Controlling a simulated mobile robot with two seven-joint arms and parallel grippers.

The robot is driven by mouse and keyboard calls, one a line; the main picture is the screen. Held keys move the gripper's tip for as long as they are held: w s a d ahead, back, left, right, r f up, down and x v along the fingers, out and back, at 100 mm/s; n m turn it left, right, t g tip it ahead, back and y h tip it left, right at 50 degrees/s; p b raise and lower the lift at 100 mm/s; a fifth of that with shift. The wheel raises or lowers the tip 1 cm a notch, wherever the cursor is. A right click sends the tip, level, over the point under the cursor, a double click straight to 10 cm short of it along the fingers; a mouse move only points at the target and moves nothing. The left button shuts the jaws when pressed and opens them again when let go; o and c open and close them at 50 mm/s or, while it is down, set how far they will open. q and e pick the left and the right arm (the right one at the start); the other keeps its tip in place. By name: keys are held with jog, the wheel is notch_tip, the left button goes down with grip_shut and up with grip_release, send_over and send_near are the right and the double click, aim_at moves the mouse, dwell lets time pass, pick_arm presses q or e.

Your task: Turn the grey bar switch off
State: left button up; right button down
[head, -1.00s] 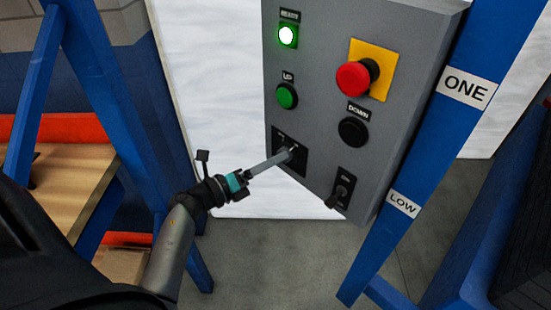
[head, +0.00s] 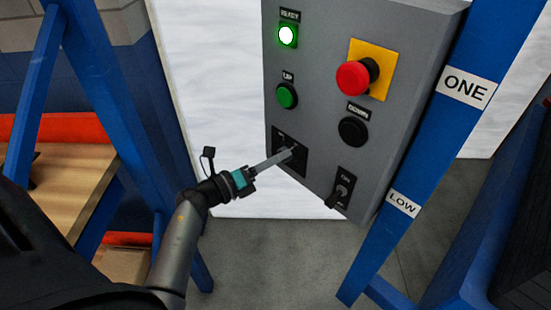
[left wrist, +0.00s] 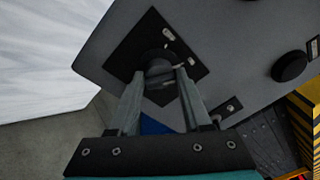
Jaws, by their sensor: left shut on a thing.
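The grey bar switch (left wrist: 157,63) sits on a square black plate (left wrist: 190,52) at the lower left of the grey panel. In the head view that plate (head: 298,167) is partly covered by my fingers, so the bar's exact angle is hard to tell. My left gripper (head: 288,153) reaches in from the lower left, its long grey fingers touching the switch. In the left wrist view the left gripper's fingertips (left wrist: 159,78) stand on either side of the dark knob, shut on it. My right gripper is in neither view.
The panel carries a lit READY light (head: 287,35), a green UP button (head: 287,96), a red mushroom button (head: 353,78), a black DOWN button (head: 353,131) and a small toggle (head: 341,191) close to the right. A blue post (head: 430,140) stands right of it.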

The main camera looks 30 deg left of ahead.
pick_arm(q)
grip_shut()
jog(key=shift+f+n, duration=0.1)
jog(key=shift+n, duration=0.3)
jog(key=shift+s+f+n+t+y+p, duration=0.2)
jog(key=shift+n+p, duration=0.55)
jog(key=shift+n, duration=1.2)
jog(key=shift+w+r+n+t+y+p, duration=0.2)
jog(key=shift+n+p, duration=0.55)
jog(key=shift+n, duration=1.25)
jog(key=shift+s+f+n+t+p, duration=0.1)
jog(key=shift+f+n+t+p, duration=0.45)
jog(key=shift+n, duration=1.4)
jog(key=shift+d+r, duration=0.1)
jog(key=shift+r, duration=0.15)
jog(key=o, duration=0.6)
grip_release()
jog(key=o, duration=0.3)
jog(key=shift+r, duration=0.2)
